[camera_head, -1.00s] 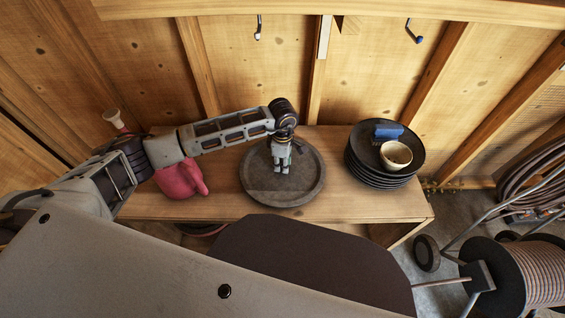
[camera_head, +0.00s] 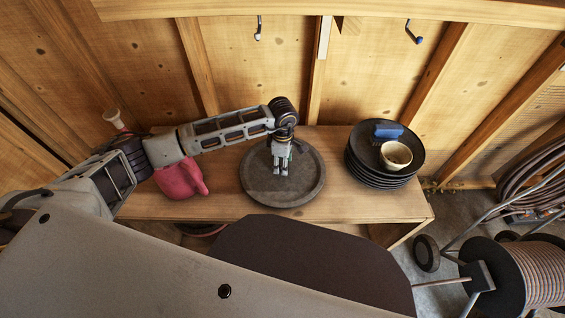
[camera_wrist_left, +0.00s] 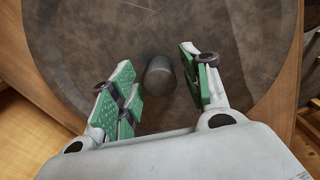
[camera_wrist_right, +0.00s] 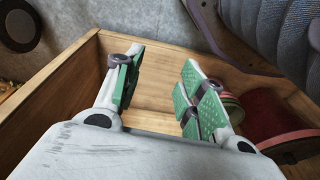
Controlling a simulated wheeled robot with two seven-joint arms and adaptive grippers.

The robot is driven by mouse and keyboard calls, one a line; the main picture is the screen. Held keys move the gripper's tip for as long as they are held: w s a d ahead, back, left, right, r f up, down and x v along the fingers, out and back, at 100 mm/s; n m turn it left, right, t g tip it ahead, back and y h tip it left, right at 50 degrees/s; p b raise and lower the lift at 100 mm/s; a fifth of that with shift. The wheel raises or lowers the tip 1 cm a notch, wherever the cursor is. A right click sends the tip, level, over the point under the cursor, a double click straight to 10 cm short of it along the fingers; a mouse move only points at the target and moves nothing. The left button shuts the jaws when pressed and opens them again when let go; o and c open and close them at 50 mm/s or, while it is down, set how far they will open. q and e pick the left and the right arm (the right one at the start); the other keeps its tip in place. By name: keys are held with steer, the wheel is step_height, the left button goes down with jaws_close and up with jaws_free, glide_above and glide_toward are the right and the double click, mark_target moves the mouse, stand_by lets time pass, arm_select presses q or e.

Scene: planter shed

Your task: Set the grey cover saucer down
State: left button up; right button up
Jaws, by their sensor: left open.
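The grey cover saucer (camera_head: 258,186) is a wide, round, worn disc with a raised rim. It lies flat on the wooden bench, near its middle. Its short dark knob (camera_wrist_left: 160,76) shows in the left wrist view. My left gripper (camera_head: 281,168) points down over the saucer's middle. In the left wrist view the left gripper (camera_wrist_left: 157,68) is open, with its green-padded fingers on either side of the knob and a gap visible on both sides. My right gripper (camera_wrist_right: 160,66) is open and empty in the right wrist view, away from the saucer.
A stack of dark saucers (camera_head: 379,181) stands to the right, holding a small bowl (camera_head: 396,155) and a blue object (camera_head: 388,131). A pink-red jug (camera_head: 181,180) is at the left, by my arm. The wooden bench (camera_head: 345,207) has bare room between saucer and stack.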

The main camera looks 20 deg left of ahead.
arm_select(q)
step_height(320, 180, up, 12)
steer(key=p, duration=0.1)
steer(key=shift+f, duration=0.25)
arm_select(e)
steer(key=f, duration=0.2)
steer(key=d+f, duration=0.1)
steer(key=f, duration=0.1)
steer(key=shift+d+f, duration=0.15)
steer(key=shift+f, duration=0.25)
steer(key=shift+s, duration=0.15)
arm_select(q)
steer(key=shift+d, duration=0.1)
arm_select(e)
steer(key=shift+s+d+f, duration=0.1)
steer(key=shift+s+f, duration=0.05)
steer(key=shift+s, duration=0.15)
